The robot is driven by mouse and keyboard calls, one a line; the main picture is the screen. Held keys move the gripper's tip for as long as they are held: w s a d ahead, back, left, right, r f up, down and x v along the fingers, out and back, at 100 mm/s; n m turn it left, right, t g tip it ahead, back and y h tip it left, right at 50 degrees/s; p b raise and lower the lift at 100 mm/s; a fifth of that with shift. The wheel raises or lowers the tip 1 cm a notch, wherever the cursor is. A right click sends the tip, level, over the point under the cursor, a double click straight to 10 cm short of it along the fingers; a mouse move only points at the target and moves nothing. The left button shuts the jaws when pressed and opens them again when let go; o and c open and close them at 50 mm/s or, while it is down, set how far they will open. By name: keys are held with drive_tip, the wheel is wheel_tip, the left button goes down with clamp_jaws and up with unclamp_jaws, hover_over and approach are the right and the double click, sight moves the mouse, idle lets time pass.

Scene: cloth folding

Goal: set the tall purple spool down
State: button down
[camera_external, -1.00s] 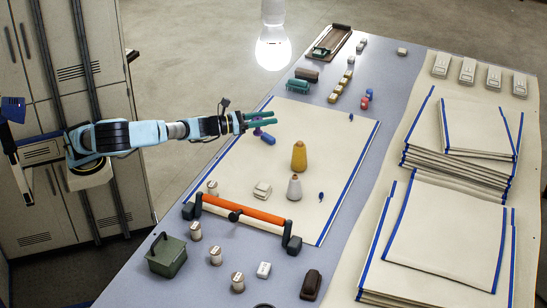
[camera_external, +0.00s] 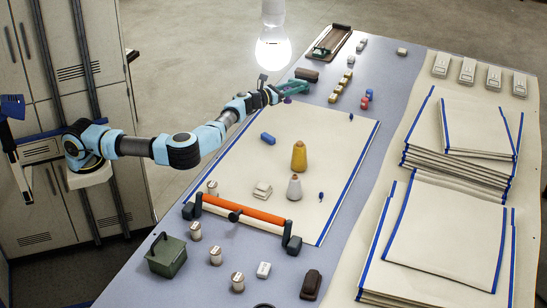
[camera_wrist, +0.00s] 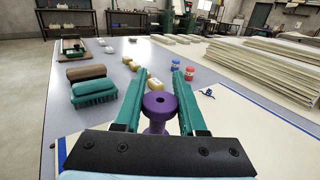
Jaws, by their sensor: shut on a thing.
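The purple spool (camera_wrist: 158,103) stands upright between the two green fingers of my gripper (camera_wrist: 160,88) in the wrist view. The gripper is shut on it. In the external view my gripper (camera_external: 289,91) is near the far left corner of the cream cloth, and a small bit of the purple spool (camera_external: 288,100) shows under it. The spool's lower end is hidden by the gripper in the wrist view. I cannot tell whether it touches the table.
Teal and brown brushes (camera_wrist: 92,88) lie just left of the gripper.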

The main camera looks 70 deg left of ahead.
drive_tip(key=shift+f, duration=3.1)
drive_tip(key=shift+f, duration=0.1)
drive_tip(key=shift+f+b, duration=0.1)
drive_tip(key=shift+b, duration=0.3)
drive_tip(key=shift+c, duration=2.4)
unclamp_jaws()
drive_tip(key=shift+r+p, duration=0.35)
drive_tip(key=shift+p, duration=0.05)
drive_tip(key=s, duration=0.4)
drive_tip(key=s+d, duration=0.1)
drive_tip(key=s, duration=0.3)
drive_tip(key=s+d, duration=0.1)
drive_tip(key=s, duration=0.3)
drive_tip(key=shift+d+f+b, duration=0.15)
drive_tip(key=shift+d+b, duration=0.05)
drive_tip(key=shift+b, duration=0.1)
